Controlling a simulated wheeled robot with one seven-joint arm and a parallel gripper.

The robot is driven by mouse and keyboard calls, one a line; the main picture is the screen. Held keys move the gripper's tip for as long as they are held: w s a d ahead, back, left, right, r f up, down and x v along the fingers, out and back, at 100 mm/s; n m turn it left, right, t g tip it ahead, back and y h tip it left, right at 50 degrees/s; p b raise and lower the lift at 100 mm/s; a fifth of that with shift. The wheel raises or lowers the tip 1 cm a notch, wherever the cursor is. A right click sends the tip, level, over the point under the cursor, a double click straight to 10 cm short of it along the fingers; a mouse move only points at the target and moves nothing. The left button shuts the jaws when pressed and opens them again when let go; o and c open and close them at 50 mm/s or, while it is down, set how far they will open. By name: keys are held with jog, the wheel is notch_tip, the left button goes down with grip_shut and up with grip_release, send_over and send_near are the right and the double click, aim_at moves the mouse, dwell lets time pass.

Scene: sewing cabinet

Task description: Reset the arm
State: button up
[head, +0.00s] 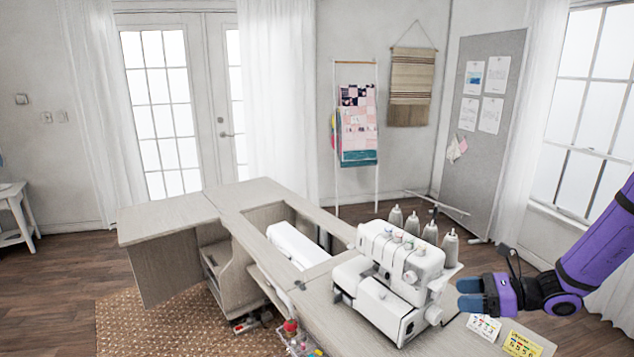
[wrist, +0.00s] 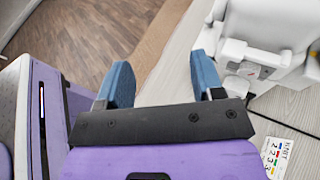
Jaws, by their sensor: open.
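My purple arm reaches in from the right edge of the head view. My gripper (head: 470,294) has blue fingers and is just right of the white serger sewing machine (head: 392,275), above the table's right end. In the wrist view my gripper (wrist: 160,82) shows its two blue fingers spread wide apart with nothing between them. The table edge and the floor show beyond them. Part of the white machine (wrist: 262,50) is at the right of that view, apart from the fingers.
The wooden sewing cabinet (head: 235,217) has an open well holding a white machine (head: 298,243). Several thread cones (head: 449,246) stand behind the serger. A white card (head: 484,326) and a yellow card (head: 521,344) lie near my gripper. A woven rug (head: 180,322) covers the floor at left.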

jog(key=s+a+r+n+h, duration=0.3)
jog(key=s+r+n+h, duration=1)
jog(key=s+r+n, duration=1)
notch_tip(320, 180, up, 5)
jog(key=s, duration=0.2)
jog(key=shift+s+a+h, duration=0.2)
jog(key=shift+s+h, duration=0.1)
jog(key=shift+h, duration=0.1)
